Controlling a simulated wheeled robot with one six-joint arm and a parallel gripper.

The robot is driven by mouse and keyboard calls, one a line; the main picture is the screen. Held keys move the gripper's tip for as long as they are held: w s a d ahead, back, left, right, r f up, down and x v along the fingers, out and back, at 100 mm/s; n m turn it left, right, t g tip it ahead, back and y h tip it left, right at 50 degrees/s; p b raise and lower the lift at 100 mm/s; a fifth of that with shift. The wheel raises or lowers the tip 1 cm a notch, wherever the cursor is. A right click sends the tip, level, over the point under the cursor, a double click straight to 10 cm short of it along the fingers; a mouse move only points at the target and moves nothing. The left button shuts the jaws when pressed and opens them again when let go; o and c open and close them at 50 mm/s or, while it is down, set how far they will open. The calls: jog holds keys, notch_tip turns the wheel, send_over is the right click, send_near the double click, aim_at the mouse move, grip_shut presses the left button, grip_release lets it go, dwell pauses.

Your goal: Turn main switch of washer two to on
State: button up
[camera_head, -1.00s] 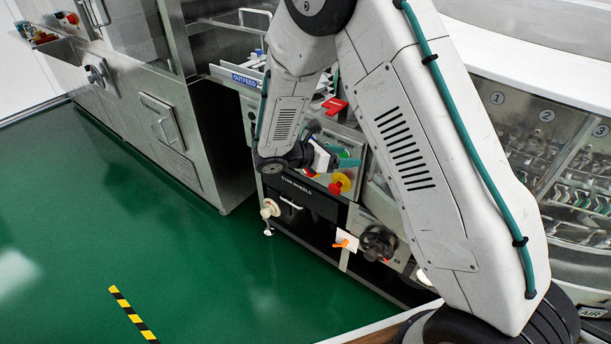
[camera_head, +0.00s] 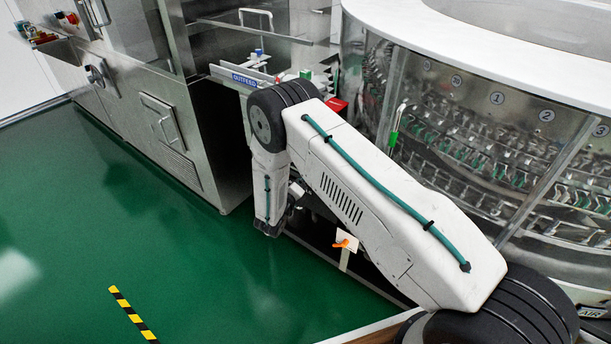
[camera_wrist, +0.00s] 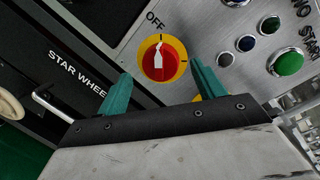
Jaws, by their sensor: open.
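The red main switch (camera_wrist: 153,61) on its yellow round plate shows in the wrist view, on a grey metal panel. Its white pointer stands roughly upright in the picture, near the OFF label at upper left. My gripper (camera_wrist: 160,68) is open, with one teal finger at the lower left of the switch and the other at its right. The switch lies ahead between the fingertip lines; I cannot tell whether either finger touches it. In the head view my arm hides the switch and most of the panel.
Beside the switch are a green START button (camera_wrist: 289,63) and small dark buttons. A black STAR WHEELS panel with a metal handle (camera_wrist: 52,106) lies at left.

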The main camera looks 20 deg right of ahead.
jog(key=shift+x, duration=1.3)
jog(key=c, duration=1)
jog(key=shift+m, duration=0.3)
jog(key=shift+a+f+m+g+h, duration=0.15)
jog(key=shift+m+h, duration=0.45)
jog(key=shift+m, duration=2.6)
jog(key=shift+d+m+g+h, duration=0.1)
jog(key=shift+m+g+h, duration=0.35)
jog(key=shift+m, duration=2.75)
jog(key=shift+a+f+m+h, duration=0.1)
jog(key=shift+m+h, duration=0.65)
jog(key=shift+m, duration=2.45)
